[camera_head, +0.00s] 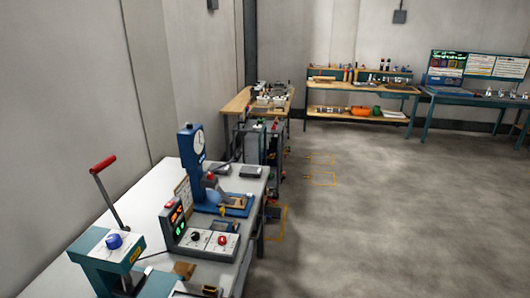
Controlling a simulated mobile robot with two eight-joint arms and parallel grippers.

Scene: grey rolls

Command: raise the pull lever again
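The pull lever (110,196) is a thin dark rod with a red grip (103,164) at its upper end. It stands at the left of the head view, rising from behind or beside a teal press (92,255) with a blue knob (114,241) on top. The rod tilts up and to the left, with the grip at its high end. The lever's pivot is not clearly visible. Neither of my grippers is in view, and nothing is seen touching the lever.
A white bench (150,222) carries a control box (176,227) with lit digits and a blue dial-gauge stand (190,155). A wall (60,120) runs close behind the lever. Open floor (390,220) lies right of the bench, with workbenches (362,88) at the back.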

